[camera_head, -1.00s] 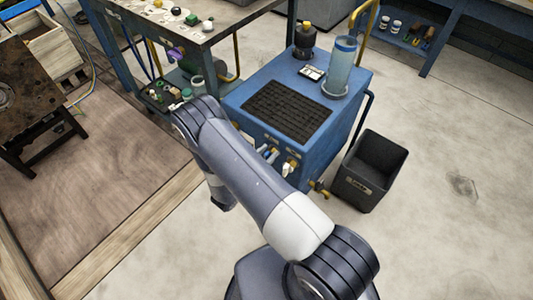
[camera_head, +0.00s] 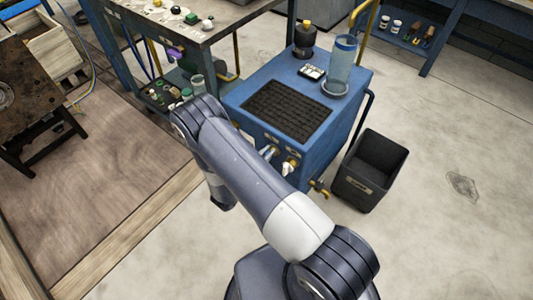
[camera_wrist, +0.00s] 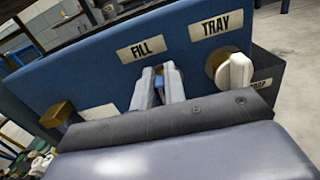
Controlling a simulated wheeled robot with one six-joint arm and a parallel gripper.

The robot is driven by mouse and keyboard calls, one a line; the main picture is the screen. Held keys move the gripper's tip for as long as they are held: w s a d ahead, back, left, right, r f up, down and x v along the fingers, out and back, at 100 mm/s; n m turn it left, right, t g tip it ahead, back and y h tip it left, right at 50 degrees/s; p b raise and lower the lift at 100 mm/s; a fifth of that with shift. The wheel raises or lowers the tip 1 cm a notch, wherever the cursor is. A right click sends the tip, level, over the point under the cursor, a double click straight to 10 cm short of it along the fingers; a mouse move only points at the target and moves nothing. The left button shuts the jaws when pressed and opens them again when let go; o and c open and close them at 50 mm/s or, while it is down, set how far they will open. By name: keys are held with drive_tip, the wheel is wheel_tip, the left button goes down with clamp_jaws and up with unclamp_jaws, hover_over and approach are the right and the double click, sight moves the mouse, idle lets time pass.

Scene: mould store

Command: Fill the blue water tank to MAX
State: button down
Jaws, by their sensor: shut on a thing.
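The blue tank cabinet (camera_head: 318,150) stands on the floor with a clear upright cylinder (camera_head: 341,65) on its top right corner. The cylinder looks bluish; I cannot read its exact level or a MAX mark. In the wrist view, the tank's front (camera_wrist: 85,65) carries a FILL label (camera_wrist: 142,49) and a TRAY label (camera_wrist: 216,25). My gripper (camera_wrist: 162,84) is shut on a small blue handle (camera_wrist: 173,80) below FILL, mostly hidden between the fingers. A pale TRAY handle (camera_wrist: 236,75) on a brass fitting sits to its right, apart from my fingers.
A dark bin (camera_head: 370,172) stands right of the cabinet. A black grid (camera_head: 288,108) and a dark bottle (camera_head: 305,40) are on its top. A workbench (camera_head: 190,30) is at the back left. Floor is free at the right.

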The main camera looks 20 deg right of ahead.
drive_tip(key=m+b, duration=0.3)
drive_tip(key=shift+s+d+f+b, duration=0.2)
drive_tip(key=shift+s+f+b, duration=0.1)
drive_tip(key=m+b, duration=0.3)
drive_tip(key=shift+s+d, duration=0.2)
drive_tip(key=shift+s, duration=0.05)
drive_tip(key=c, duration=1.5)
unclamp_jaws()
drive_tip(key=shift+r, duration=0.1)
drive_tip(key=shift+o, duration=0.2)
drive_tip(key=v, duration=1.1)
drive_tip(key=shift+d, duration=0.1)
